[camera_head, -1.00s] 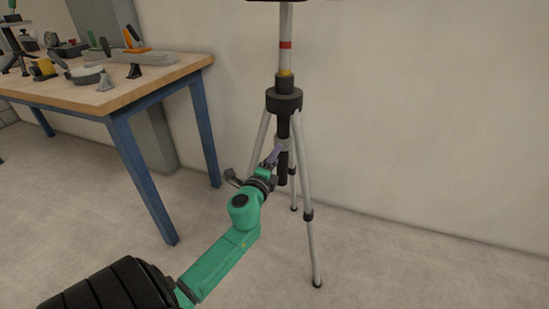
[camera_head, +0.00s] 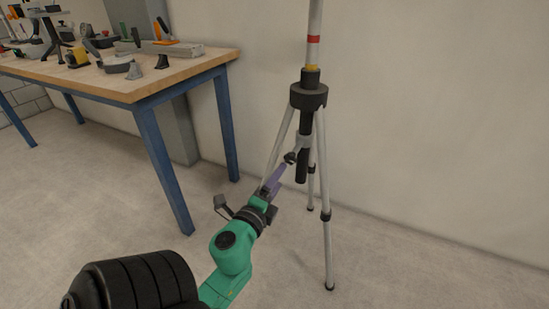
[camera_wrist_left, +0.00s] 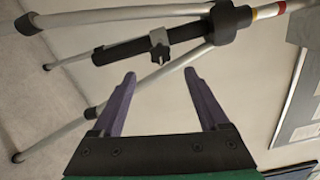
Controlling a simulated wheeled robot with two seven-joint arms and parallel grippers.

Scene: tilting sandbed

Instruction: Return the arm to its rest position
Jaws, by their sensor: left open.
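My left arm, green with a black forearm, comes in from the lower left of the head view. Its gripper (camera_head: 277,178) has purple fingers and points up and right towards the tripod. In the left wrist view the two fingers (camera_wrist_left: 160,78) are spread apart with nothing between them. The tripod (camera_head: 309,96) has silver legs, a black hub and a dark centre column. Its grey clamp with a knob (camera_wrist_left: 159,46) lies ahead of the fingertips, with a visible gap. My right gripper is not in view.
A wooden table (camera_head: 190,68) with blue legs stands at the left, with several tools and small objects on it. A plain wall (camera_head: 430,110) is behind the tripod. The floor (camera_head: 400,275) at the lower right is clear.

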